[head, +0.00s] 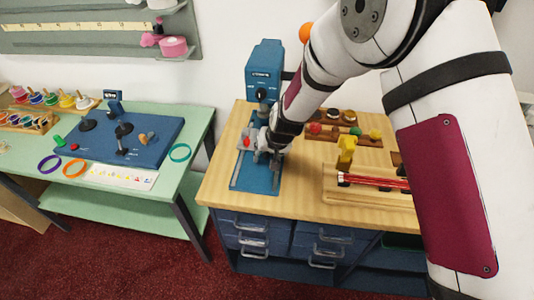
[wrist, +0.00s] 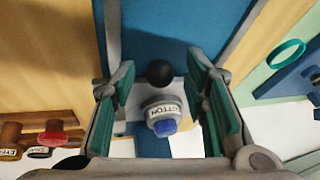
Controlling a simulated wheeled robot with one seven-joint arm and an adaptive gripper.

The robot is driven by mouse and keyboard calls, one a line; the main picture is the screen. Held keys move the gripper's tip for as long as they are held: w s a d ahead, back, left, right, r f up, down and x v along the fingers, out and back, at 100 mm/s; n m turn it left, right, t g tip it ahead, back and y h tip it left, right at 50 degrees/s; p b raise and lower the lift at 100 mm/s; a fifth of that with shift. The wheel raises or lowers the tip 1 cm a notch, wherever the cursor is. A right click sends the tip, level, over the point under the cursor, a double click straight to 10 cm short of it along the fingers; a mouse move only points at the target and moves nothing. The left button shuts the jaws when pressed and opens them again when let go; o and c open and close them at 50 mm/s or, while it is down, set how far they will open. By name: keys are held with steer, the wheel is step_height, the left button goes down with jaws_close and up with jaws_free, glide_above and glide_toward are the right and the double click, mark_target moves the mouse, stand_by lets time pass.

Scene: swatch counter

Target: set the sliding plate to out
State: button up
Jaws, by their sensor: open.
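A blue press (head: 263,72) stands on the wooden counter, with its flat blue base (head: 258,178) reaching toward the front. My gripper (head: 264,150) is low over this base, in front of the press column. In the wrist view my gripper (wrist: 160,95) is open, its green-padded fingers on either side of a black ball knob (wrist: 160,72) and a grey cylinder marked BUTTON (wrist: 163,113) with a blue end. A pale grey plate shows beside them and seems to be the sliding plate (wrist: 184,90); it is mostly hidden. I cannot tell whether a finger touches the knob.
A wooden rack with coloured knobs (head: 315,130) and a yellow-handled fixture (head: 346,155) stand right of the press. Blue drawers (head: 252,240) are below the counter. A green table (head: 190,120) with a blue board (head: 130,140) stands left, across a gap.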

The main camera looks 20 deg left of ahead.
jaws_close()
steer(key=shift+s, duration=0.1)
